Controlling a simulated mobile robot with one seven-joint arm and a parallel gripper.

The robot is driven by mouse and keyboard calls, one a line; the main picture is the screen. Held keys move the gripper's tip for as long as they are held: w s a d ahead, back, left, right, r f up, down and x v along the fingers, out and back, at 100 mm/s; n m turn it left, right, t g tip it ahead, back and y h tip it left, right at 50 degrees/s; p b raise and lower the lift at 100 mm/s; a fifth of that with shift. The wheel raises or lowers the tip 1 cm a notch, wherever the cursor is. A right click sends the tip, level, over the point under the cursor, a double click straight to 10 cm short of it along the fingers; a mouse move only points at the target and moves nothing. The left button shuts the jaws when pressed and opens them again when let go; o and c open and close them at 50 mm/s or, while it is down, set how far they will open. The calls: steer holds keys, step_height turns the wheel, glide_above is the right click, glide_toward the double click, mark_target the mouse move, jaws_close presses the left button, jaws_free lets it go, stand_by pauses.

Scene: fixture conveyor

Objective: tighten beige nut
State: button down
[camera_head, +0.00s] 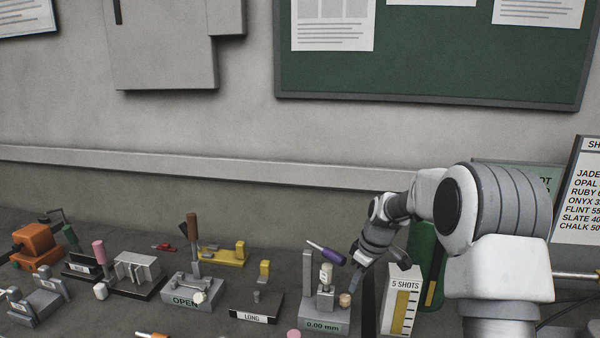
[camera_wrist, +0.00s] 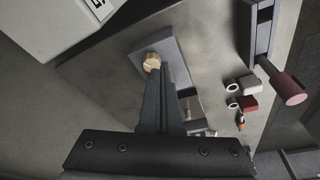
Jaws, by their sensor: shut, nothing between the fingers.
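The beige nut (camera_head: 345,300) is a small round knob at the right side of a grey fixture (camera_head: 322,325) labelled "0.00 mm". In the wrist view the beige nut (camera_wrist: 151,61) shows just past my fingertips, over the grey plate of the fixture (camera_wrist: 176,55). My gripper (camera_head: 352,287) comes down from the upper right to the nut. In the wrist view my gripper (camera_wrist: 154,72) has its dark fingers together with nothing between them. The tips overlap the nut's near edge; I cannot tell whether they touch it.
A purple-handled lever (camera_head: 328,254) leans above the fixture. A "LONG" fixture (camera_head: 256,308) and an "OPEN" fixture (camera_head: 190,292) stand to the left.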

mark_target(345, 300)
step_height(345, 300, down, 6)
steer(key=w+d+p, duration=0.1)
steer(key=p, duration=0.1)
steer(key=shift+w+d, duration=0.25)
stand_by(0.8)
steer(key=shift+w+a, duration=0.15)
steer(key=shift+a, duration=0.2)
stand_by(0.9)
